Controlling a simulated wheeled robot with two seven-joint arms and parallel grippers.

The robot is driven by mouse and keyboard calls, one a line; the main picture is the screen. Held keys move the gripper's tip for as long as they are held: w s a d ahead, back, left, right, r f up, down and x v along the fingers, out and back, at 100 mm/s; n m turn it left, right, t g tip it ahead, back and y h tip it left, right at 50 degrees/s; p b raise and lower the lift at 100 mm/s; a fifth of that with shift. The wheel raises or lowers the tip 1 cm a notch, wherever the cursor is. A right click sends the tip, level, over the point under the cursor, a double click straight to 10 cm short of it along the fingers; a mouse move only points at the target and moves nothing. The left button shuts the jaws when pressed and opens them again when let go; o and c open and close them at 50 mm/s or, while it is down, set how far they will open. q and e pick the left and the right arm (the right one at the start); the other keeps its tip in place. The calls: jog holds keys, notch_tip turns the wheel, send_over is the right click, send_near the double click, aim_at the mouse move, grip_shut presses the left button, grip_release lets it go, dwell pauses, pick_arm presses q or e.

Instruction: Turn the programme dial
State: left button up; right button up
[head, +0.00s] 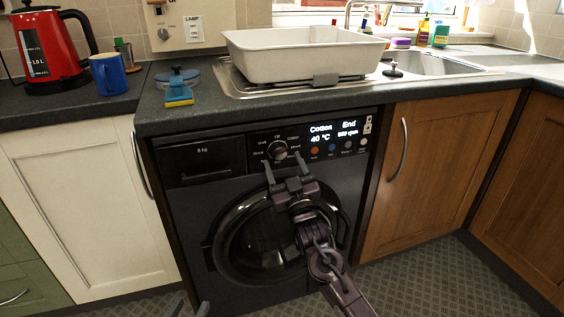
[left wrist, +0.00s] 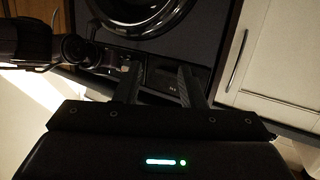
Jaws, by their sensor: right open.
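The programme dial (head: 278,150) is a round silver-grey knob on the dark control panel of a washing machine (head: 222,200). Small programme labels surround it. The lit display (head: 334,132) right of it reads Cotton, 40 °C and End. My right gripper (head: 285,162) is open, fingers pointing up at the panel. Its fingertips appear just below the dial, one towards each side; whether they touch it cannot be told. My left gripper (head: 190,307) shows only its fingertips at the bottom edge. In the left wrist view its fingers (left wrist: 160,75) stand apart with nothing between them.
The round machine door (head: 262,240) is shut behind my right gripper. Cupboard doors flank the machine.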

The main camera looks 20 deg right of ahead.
pick_arm(q)
jog(key=shift+w+r+t, duration=0.15)
jog(key=shift+r+t, duration=0.15)
jog(key=shift+r, duration=0.35)
jog(key=shift+w+r+t, duration=0.15)
jog(key=shift+r+t, duration=0.15)
jog(key=shift+r, duration=0.3)
pick_arm(e)
jog(key=shift+x, duration=0.9)
